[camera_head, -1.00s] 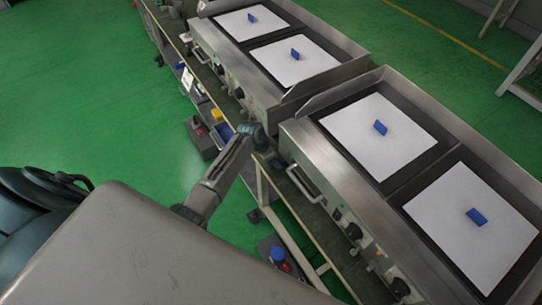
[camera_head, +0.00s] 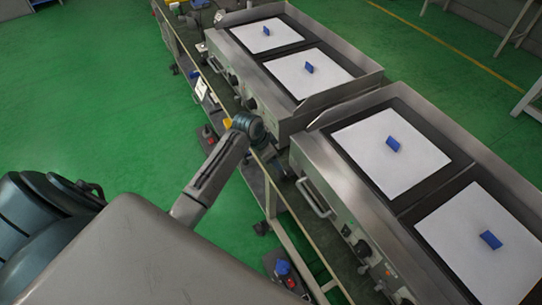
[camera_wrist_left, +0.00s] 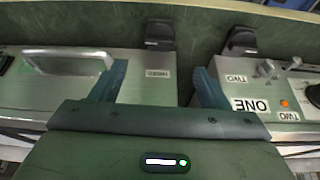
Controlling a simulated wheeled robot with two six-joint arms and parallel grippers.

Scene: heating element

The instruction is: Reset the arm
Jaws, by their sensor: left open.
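My left arm (camera_head: 215,172) reaches up from the lower middle of the head view. Its teal joint (camera_head: 248,126) is in front of the edge of the griddle bench. My left gripper (camera_wrist_left: 160,80) shows in the left wrist view with its two teal fingers apart and nothing between them. Beyond the fingers is a metal griddle front with a handle (camera_wrist_left: 68,55), knobs and labels, one reading "ONE" (camera_wrist_left: 249,105). I cannot make out the left gripper's fingers in the head view. My right gripper is not in view.
Two steel griddles, far (camera_head: 250,78) and near (camera_head: 335,185), stand end to end on a bench. White sheets (camera_head: 385,165) lie on them, each with a small blue block (camera_head: 393,143). The green floor (camera_head: 90,110) at left is clear.

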